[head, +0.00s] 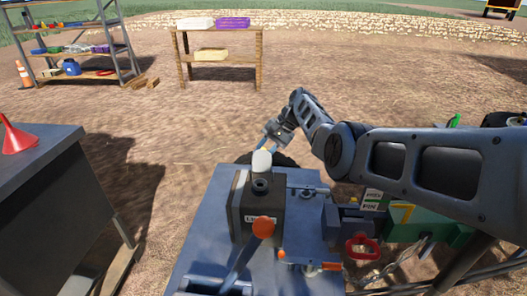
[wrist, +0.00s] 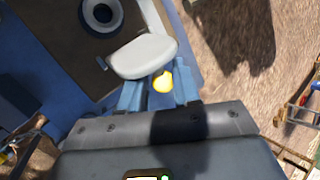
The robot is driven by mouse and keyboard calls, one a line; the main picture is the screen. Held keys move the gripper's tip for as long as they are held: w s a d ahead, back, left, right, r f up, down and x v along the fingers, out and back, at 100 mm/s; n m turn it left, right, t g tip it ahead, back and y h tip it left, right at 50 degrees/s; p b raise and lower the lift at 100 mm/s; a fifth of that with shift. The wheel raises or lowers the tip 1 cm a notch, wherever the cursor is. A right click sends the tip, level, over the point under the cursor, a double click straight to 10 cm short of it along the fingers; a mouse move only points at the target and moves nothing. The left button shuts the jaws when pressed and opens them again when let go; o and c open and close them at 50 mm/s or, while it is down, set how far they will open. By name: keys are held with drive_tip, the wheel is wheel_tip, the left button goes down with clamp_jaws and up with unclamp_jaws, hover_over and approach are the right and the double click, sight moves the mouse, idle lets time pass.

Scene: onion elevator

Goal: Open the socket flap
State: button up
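A white rounded piece (head: 262,162) stands at the far edge of a dark box (head: 243,205) on the blue machine deck. The white piece also shows in the wrist view (wrist: 145,56), just beyond my fingertips. My gripper (head: 264,146) is just behind the white piece, pointing down. In the wrist view its two blue fingers (wrist: 158,92) are apart. A small bright yellow part (wrist: 162,82) shows in the gap between them; I cannot tell whether they touch it. The head view hides the fingertips' contact.
The box has a round opening (head: 261,187) on top. An orange-knobbed lever (head: 263,227) stands in front of it. A red handle (head: 362,248) is at the right. A grey table (head: 40,165) with a red funnel (head: 16,137) stands left.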

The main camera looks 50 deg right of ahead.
drive_tip(key=p+v, duration=0.1)
drive_tip(key=v, duration=0.6)
drive_tip(key=shift+d+r, duration=0.15)
drive_tip(key=shift+r, duration=0.25)
drive_tip(key=shift+s, duration=0.1)
